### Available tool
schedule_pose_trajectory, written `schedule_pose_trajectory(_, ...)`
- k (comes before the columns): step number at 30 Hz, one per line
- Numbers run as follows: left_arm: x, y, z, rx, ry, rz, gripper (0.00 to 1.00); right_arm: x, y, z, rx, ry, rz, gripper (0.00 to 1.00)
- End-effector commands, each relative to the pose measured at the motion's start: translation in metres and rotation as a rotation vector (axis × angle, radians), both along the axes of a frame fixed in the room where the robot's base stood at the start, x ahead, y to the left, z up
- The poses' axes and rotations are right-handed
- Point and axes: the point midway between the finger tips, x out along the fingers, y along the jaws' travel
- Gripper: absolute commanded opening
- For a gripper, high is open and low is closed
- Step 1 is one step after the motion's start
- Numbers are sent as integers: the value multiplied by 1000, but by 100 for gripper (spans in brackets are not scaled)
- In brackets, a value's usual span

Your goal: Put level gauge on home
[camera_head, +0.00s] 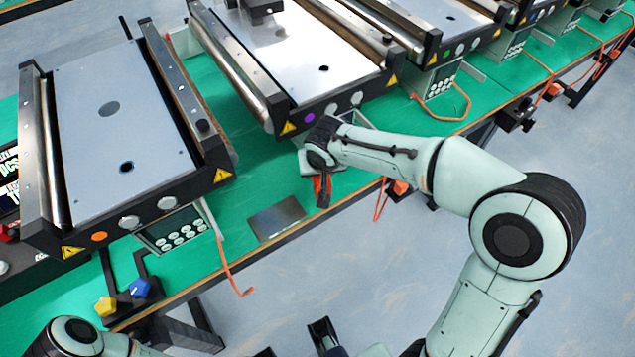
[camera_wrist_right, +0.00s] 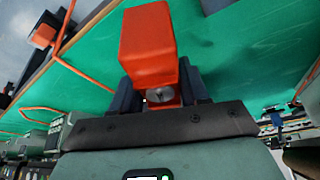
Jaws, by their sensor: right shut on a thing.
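The level gauge, an orange-red block (camera_wrist_right: 148,45), is between the two dark fingers of my right gripper (camera_wrist_right: 160,92) in the wrist view. The gripper is shut on it. In the head view the orange piece (camera_head: 319,186) shows only in part below my right wrist, over the green bench near its front edge. A flat dark grey plate (camera_head: 276,218) lies bare on the bench to the left of the gripper. I cannot tell for sure whether this plate is the home.
A conveyor (camera_head: 100,120) stands on the left, another (camera_head: 310,60) behind my right wrist. A control panel (camera_head: 172,232) and yellow (camera_head: 105,307) and blue (camera_head: 140,288) knobs are at the front left. Orange cables (camera_head: 229,268) lie near the edge. Green bench around the plate is clear.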

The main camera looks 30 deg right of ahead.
Motion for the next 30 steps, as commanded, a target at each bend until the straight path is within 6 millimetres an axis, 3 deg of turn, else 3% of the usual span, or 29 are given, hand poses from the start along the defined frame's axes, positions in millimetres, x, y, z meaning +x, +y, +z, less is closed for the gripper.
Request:
schedule_pose_trajectory(10,3,0,-7,3,-13,3,66,0,0,-49,-1,0,2,0)
schedule_pose_trajectory(24,5,0,-12,3,-19,4,66,1,0,-57,0,-2,1,0)
schedule_pose_trajectory(25,5,0,-11,3,-19,4,66,0,0,-56,0,-1,1,55)
schedule_pose_trajectory(27,5,0,-10,3,-19,4,66,0,0,-56,0,-1,1,70)
schedule_pose_trajectory(30,5,0,-10,3,-19,4,66,0,0,-55,0,-1,1,70)
